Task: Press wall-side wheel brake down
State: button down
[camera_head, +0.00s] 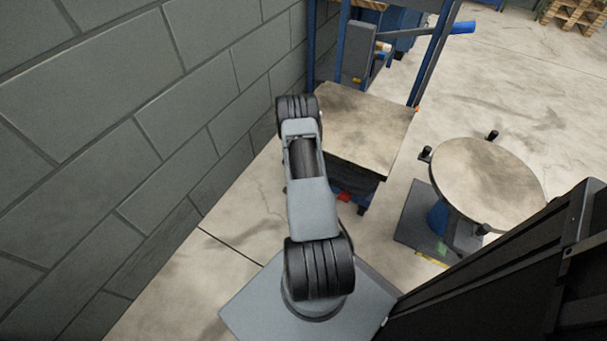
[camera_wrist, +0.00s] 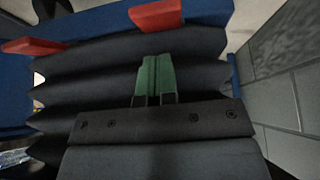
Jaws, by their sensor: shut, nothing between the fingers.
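The wall-side brake pedal (camera_wrist: 157,14) is a red tab at the top middle of the wrist view, on the blue base frame of a lift table. A second red pedal (camera_wrist: 20,45) sits at the left, farther from the wall. My gripper (camera_wrist: 155,60) has its green fingers shut and empty, with their tips a little below the wall-side pedal in the picture and apart from it. In the head view my arm hides the gripper. One red pedal (camera_head: 343,196) shows there under the table front; I cannot tell which one it is.
The lift table's top (camera_head: 365,125) stands beside the grey block wall (camera_head: 130,130), with black bellows (camera_wrist: 90,85) below it. A blue rack (camera_head: 430,55) stands behind. A round turntable (camera_head: 487,180) is at the right. Floor between them is clear.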

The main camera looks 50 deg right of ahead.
jog(key=f, duration=0.1)
jog(key=a+f+b, duration=0.1)
jog(key=f, duration=0.1)
jog(key=shift+s+a+f, duration=0.1)
jog(key=shift+s+f, duration=0.05)
jog(key=shift+f, duration=0.1)
jog(key=shift+s+a+f+b, duration=0.1)
jog(key=shift+a+f+b, duration=0.25)
jog(key=shift+f, duration=0.25)
dwell(0.8)
jog(key=shift+s+a+f+b, duration=0.15)
jog(key=shift+f+b, duration=0.15)
jog(key=shift+f, duration=0.4)
jog(key=shift+w+a+f+b, duration=0.1)
jog(key=shift+a+f+b, duration=0.2)
jog(key=shift+f, duration=0.35)
jog(key=shift+s+a+f+b, duration=0.1)
jog(key=shift+f+b, duration=0.25)
jog(key=shift+f, duration=0.35)
jog(key=shift+r, duration=0.1)
